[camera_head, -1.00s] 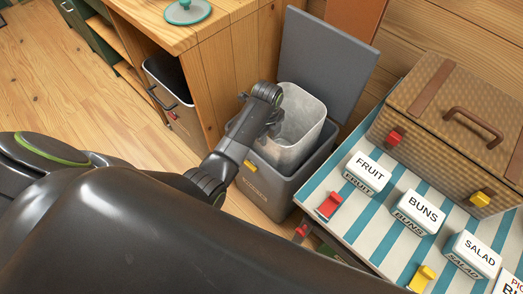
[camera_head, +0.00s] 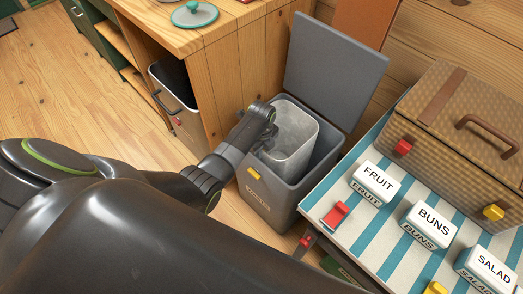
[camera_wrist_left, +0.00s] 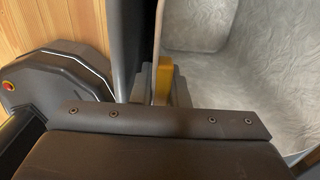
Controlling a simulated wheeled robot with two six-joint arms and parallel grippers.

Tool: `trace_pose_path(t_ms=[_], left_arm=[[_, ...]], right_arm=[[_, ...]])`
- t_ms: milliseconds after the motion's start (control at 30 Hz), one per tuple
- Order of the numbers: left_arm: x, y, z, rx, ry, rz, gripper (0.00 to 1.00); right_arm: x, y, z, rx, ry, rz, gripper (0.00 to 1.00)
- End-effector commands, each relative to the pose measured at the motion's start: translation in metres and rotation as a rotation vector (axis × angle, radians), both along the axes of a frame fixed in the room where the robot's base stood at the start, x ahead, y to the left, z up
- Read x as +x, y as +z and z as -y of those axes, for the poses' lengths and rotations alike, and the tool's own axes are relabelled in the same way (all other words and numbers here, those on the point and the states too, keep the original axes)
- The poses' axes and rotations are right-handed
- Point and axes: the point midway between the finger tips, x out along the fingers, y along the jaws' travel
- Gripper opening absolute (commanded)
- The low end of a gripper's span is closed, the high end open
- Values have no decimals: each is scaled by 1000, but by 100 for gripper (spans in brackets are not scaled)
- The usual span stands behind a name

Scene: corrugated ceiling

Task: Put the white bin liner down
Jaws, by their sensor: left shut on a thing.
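The white bin liner (camera_head: 297,150) is a pale, open-topped tub. It sits mostly inside the grey bin (camera_head: 262,204), upright, with its rim a little above the bin's rim. Whether its base rests on the bin's floor is hidden. My left gripper (camera_head: 267,146) is shut on the liner's near left wall. In the left wrist view, the fingers (camera_wrist_left: 165,88) close on the liner's edge, with a yellow part beside them, and the liner's crinkled inside (camera_wrist_left: 222,78) fills the right. My right gripper is not in view.
The bin's grey lid (camera_head: 333,70) stands open behind it. A wooden cabinet (camera_head: 243,70) is close on the left. A striped table (camera_head: 385,245) with labelled blocks and a wicker hamper (camera_head: 455,130) is on the right.

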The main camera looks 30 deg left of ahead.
Motion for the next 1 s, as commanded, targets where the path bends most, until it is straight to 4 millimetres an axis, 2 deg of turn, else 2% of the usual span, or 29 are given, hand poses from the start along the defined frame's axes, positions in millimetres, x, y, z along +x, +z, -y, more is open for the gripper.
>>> trace_pose_path(t_ms=[567,600,633,1000], left_arm=[[0,-12,0,1,0,0,0],[0,-12,0,0,0,0,18],[0,-12,0,0,0,0,22],[0,-6,0,1,0,0,23]], right_arm=[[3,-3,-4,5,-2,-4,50],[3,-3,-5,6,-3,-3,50],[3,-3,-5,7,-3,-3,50],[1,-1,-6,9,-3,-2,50]])
